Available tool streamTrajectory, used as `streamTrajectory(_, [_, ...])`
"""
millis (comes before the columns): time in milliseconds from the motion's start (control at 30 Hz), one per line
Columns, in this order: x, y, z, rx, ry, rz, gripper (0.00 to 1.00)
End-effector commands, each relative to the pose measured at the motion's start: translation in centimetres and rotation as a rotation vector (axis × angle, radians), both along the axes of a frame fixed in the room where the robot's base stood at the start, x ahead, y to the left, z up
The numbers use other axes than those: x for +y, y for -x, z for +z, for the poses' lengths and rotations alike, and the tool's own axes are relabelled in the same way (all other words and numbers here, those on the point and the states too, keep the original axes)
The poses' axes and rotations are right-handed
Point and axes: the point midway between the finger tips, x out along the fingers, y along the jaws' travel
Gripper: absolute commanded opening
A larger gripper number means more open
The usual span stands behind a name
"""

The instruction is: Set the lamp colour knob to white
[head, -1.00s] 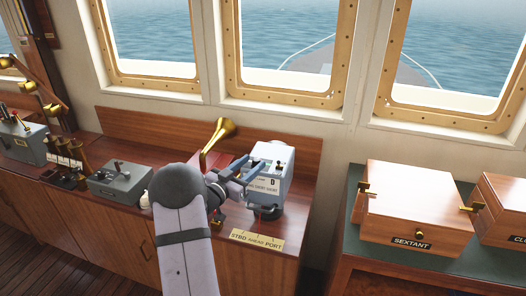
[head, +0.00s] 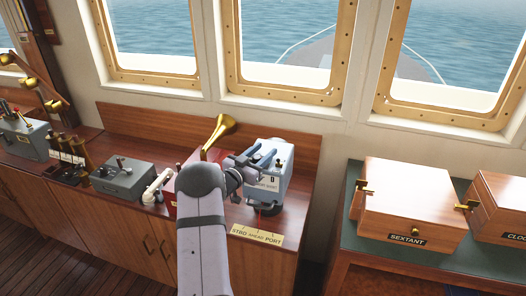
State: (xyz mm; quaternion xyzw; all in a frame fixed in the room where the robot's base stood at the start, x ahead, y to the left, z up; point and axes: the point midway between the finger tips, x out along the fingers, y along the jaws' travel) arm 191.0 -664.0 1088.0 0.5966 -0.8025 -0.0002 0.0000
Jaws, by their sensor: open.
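A blue-grey box (head: 284,182) with a small white label stands at the right end of the wooden console. My gripper (head: 265,157) is open at the upper left of the box's front, its fingers pointing up and right. I cannot tell whether the fingers touch the box. They and my wrist cover part of its front and label. I cannot make out the lamp colour knob or its setting; small dark parts show on the box's top and below its front.
A white handle (head: 156,187) and a grey lever box (head: 123,178) stand left. A plate marked STBD, AHEAD, PORT (head: 257,236) lies at the front edge. The sextant box (head: 410,205) is right.

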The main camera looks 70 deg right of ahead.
Motion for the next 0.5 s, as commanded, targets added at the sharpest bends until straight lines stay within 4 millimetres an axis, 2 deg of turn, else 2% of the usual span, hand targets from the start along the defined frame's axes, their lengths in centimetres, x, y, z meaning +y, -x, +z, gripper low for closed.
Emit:
streamTrajectory(133, [0.0,0.01,-0.01,0.0,0.0,0.0,0.39])
streamTrajectory(300, [0.02,0.02,0.0,0.0,0.0,0.0,0.0])
streamTrajectory(500, [0.02,0.02,-0.03,0.0,0.0,0.005,0.0])
